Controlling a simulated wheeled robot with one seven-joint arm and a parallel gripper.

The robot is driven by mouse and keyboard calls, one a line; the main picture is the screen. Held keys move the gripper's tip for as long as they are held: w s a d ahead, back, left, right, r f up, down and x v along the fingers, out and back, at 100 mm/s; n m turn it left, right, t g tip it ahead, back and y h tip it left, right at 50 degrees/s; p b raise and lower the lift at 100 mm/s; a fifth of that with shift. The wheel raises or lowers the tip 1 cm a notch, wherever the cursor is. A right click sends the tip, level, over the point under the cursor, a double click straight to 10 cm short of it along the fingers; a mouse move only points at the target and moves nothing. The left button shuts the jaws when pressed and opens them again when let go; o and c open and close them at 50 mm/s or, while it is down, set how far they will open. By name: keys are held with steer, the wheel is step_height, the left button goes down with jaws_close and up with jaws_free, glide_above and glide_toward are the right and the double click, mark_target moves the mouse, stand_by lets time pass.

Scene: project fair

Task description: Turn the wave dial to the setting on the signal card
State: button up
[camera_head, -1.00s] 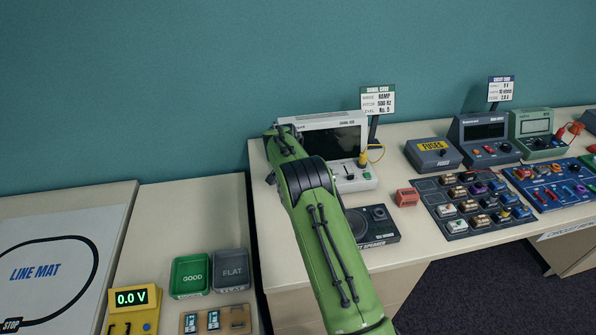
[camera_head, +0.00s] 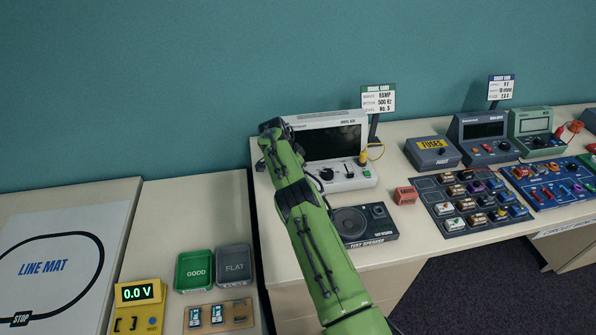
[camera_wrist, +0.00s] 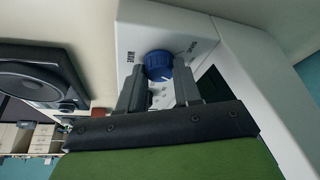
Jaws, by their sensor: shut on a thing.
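The signal card (camera_head: 378,99) stands on a post behind the signal generator; it reads RAMP, 500 Hz, No. 5. The white signal generator (camera_head: 347,181) has a dark screen, and my arm covers its left side in the head view. In the wrist view, the blue wave dial (camera_wrist: 158,64) with a white pointer mark sits on the white panel, with small lettering on both sides. My gripper (camera_wrist: 159,76) is shut on the dial, one finger on each side. The fingertips are hidden in the head view.
A test speaker (camera_head: 364,223) lies just in front of the generator, close to my arm. A small red block (camera_head: 405,195), a fuse box (camera_head: 432,152) and a board of parts (camera_head: 472,203) are to the right. Green and grey trays (camera_head: 194,270) stand at lower left.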

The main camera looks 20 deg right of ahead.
stand_by(0.4)
steer(key=o, duration=1)
steer(key=shift+r, duration=0.1)
steer(key=p+v, duration=0.3)
steer(key=v, duration=1.2)
steer(key=shift+a+r, duration=0.15)
steer(key=shift+r, duration=0.1)
steer(key=shift+o, duration=0.2)
